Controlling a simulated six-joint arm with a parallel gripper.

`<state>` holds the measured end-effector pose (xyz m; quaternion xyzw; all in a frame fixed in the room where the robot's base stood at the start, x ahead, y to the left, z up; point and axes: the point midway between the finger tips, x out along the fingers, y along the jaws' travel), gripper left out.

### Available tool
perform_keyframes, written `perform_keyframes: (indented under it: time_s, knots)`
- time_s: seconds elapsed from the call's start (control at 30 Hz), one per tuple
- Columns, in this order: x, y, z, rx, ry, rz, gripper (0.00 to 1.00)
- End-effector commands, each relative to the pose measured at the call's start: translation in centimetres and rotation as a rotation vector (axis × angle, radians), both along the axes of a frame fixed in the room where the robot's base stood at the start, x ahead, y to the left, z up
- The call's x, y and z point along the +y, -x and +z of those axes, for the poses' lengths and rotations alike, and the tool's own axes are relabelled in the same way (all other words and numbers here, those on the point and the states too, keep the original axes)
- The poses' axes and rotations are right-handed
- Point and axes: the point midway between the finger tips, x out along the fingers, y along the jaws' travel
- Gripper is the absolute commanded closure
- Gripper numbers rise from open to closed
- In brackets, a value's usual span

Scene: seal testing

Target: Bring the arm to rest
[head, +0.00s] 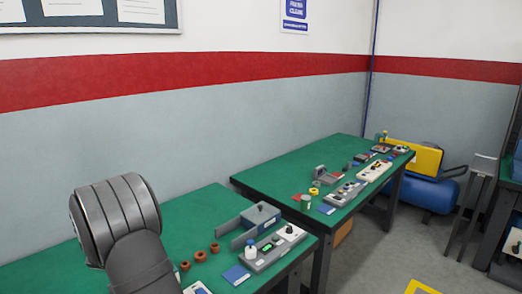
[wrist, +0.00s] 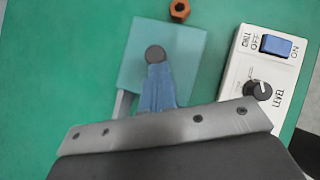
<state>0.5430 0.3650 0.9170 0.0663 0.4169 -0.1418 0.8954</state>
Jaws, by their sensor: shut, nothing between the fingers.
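My gripper (wrist: 155,56) shows in the wrist view as a tapered blue part with a dark round tip, in front of a grey mounting plate. It looks shut and empty. Behind it is a flat teal square (wrist: 138,42) on the green bench top (wrist: 60,60); I cannot tell how far the tip is above it. In the head view, my dark arm stands at the lower left over the near bench (head: 205,207), and my gripper is out of sight there.
A white box (wrist: 236,78) with a blue switch and black knob lies right of my gripper; an orange ring (wrist: 179,9) lies beyond it. A grey fixture (head: 262,216) and control box (head: 275,248) stand on the near bench. A second bench (head: 300,163) holds several devices.

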Motion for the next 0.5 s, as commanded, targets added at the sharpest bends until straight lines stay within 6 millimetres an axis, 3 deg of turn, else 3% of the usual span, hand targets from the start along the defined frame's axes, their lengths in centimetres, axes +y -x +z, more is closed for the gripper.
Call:
perform_keyframes:
  time_s: [0.5]
  knots:
    - [0.94, 0.93, 0.03, -0.001, 0.000, 0.000, 1.00]
